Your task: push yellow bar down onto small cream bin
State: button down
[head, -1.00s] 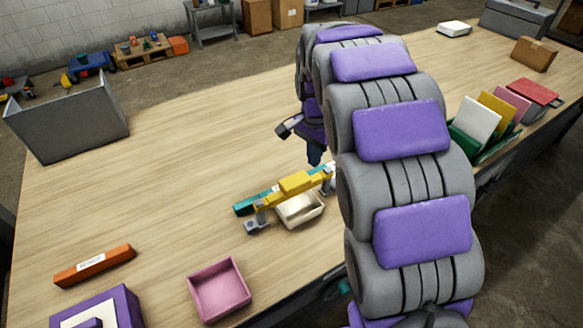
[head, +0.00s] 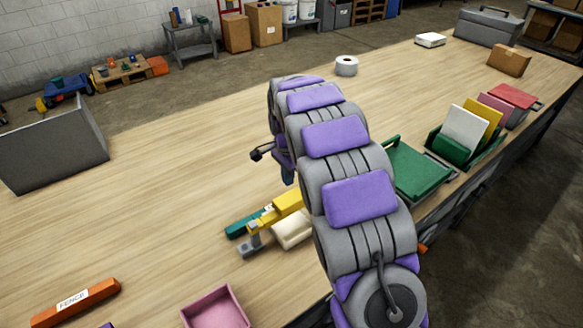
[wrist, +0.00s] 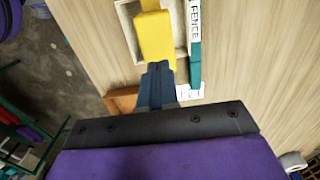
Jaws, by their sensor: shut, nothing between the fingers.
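The yellow bar (head: 286,203) lies by the small cream bin (head: 292,231) near the table's front edge; my arm hides its right end. In the wrist view the yellow bar (wrist: 155,40) passes over the open cream bin (wrist: 126,12). My gripper (wrist: 157,72) is shut and empty, its tips at the bar's near end in the picture; contact cannot be told.
A teal bar labelled FENCE (wrist: 195,45) lies beside the bin. A grey piece (head: 250,246) sits at the yellow bar's left end. A pink tray (head: 217,308) and orange bar (head: 76,303) lie front left.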

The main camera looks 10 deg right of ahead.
aim_at(289, 198)
jog(key=f, duration=0.1)
jog(key=a+f, duration=0.1)
jog(key=f, duration=0.1)
jog(key=shift+f+b, duration=0.3)
jog(key=shift+b, duration=0.05)
jog(key=f, duration=0.1)
jog(key=d+f, duration=0.1)
jog(key=shift+d+f+b, duration=0.1)
jog(key=shift+f+b, duration=0.2)
jog(key=shift+b, duration=0.05)
jog(key=shift+d+f, duration=0.15)
jog(key=shift+d, duration=0.15)
jog(key=shift+a+f, duration=0.1)
jog(key=shift+a, duration=0.55)
jog(key=shift+s+d+f+p, duration=0.1)
jog(key=shift+d+f+p, duration=0.15)
jog(key=shift+f, duration=0.7)
jog(key=shift+s+d+f+p, duration=0.1)
jog(key=shift+f+p, duration=0.1)
jog(key=shift+f, duration=0.75)
